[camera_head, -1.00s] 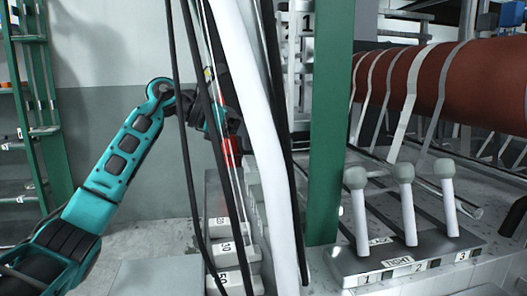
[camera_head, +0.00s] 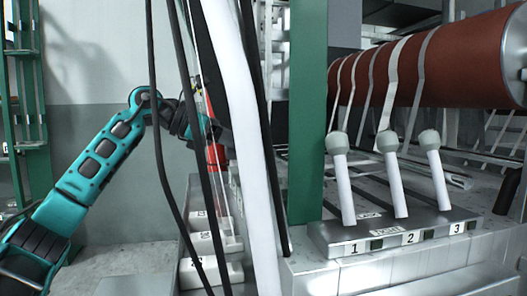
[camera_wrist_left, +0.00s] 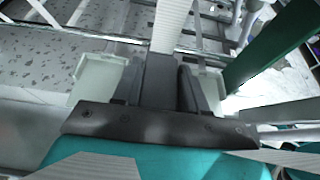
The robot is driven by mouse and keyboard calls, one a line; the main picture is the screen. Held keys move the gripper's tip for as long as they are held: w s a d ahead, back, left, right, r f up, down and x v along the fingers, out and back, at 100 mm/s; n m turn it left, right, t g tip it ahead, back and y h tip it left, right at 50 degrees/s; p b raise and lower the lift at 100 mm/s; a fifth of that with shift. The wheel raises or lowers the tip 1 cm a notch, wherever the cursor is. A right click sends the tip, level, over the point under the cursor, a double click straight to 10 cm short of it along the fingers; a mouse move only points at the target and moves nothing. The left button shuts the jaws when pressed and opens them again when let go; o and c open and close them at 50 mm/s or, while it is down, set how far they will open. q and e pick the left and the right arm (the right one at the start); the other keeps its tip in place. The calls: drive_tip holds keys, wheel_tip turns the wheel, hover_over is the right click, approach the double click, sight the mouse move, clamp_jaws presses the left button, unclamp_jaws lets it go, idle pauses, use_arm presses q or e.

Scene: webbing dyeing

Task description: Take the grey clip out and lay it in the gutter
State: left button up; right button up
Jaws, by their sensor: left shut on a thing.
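My left gripper (camera_head: 218,132) is in the middle left of the head view, partly hidden behind the hanging cables and the white hose. In the left wrist view my left gripper (camera_wrist_left: 172,70) is shut, with a grey block between its dark fingers that I take for the grey clip (camera_wrist_left: 160,78); its outline is hard to tell from the fingers. A pale ribbed strip (camera_wrist_left: 172,25) runs upward just beyond the fingertips; I cannot tell if it touches them. I cannot make out the gutter for certain. My right gripper is not in view.
A thick white hose (camera_head: 240,130) and black cables hang in front of my left arm. A green post (camera_head: 307,120) stands right of them. A panel (camera_head: 400,228) with several white levers and a red-brown roller (camera_head: 450,65) with webbing are at right. Numbered pale blocks (camera_head: 212,243) stand below.

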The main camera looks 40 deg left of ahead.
use_arm(q)
drive_tip(key=shift+s+r+p, duration=0.15)
drive_tip(key=shift+r+p, duration=1.55)
drive_tip(key=shift+r, duration=0.35)
wheel_tip(320, 180, up, 6)
drive_tip(key=p, duration=0.5)
drive_tip(key=shift+d, duration=0.15)
wheel_tip(320, 180, up, 10)
drive_tip(key=p, duration=0.8)
drive_tip(key=s+a+b, duration=0.3)
drive_tip(key=s+a, duration=0.4)
drive_tip(key=s, duration=0.1)
drive_tip(key=shift+s+f, duration=0.3)
drive_tip(key=shift+s, duration=0.05)
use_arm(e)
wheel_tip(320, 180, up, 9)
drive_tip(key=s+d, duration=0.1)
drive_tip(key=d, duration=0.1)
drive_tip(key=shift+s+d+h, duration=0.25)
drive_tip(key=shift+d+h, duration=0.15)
